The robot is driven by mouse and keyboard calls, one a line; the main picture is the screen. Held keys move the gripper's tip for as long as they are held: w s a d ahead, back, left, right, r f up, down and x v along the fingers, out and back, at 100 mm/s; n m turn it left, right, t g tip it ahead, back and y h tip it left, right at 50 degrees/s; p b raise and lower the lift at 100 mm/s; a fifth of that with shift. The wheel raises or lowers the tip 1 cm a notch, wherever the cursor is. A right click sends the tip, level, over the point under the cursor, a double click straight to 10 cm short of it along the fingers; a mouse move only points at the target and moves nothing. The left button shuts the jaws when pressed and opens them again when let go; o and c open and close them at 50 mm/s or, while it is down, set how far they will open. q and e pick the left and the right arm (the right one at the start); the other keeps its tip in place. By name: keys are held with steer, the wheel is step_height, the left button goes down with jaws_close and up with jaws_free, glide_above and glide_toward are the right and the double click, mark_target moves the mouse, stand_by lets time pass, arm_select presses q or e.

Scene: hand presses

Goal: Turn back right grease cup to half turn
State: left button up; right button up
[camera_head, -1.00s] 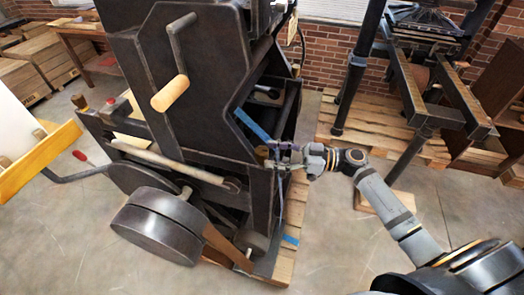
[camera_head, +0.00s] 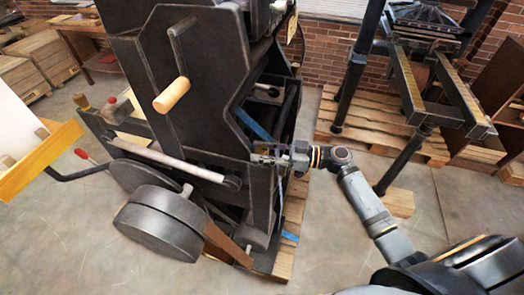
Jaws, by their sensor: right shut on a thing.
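The black hand press (camera_head: 190,80) stands on a wooden pallet and fills the middle of the view. My right gripper (camera_head: 268,154) reaches in from the right to the right side of the press frame, at about mid height. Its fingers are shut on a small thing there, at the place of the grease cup. The cup is mostly hidden by the fingers and too small to make out, so how far it is turned cannot be told. My left gripper is not in view.
A wooden crank handle (camera_head: 171,95) sticks out from the press, with a dark drum (camera_head: 160,222) low in front. A blue strip (camera_head: 252,123) runs by the frame above my gripper. Another press (camera_head: 425,75) stands at the back right.

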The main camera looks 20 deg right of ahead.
steer(key=shift+s+f+m+t+h+b, duration=0.15)
steer(key=shift+m+t+h+b, duration=0.3)
steer(key=shift+m+t+h, duration=0.8)
steer(key=shift+m+t, duration=0.35)
steer(key=shift+t, duration=0.5)
steer(key=o, duration=1.2)
steer(key=v, duration=0.7)
steer(key=shift+d, duration=0.2)
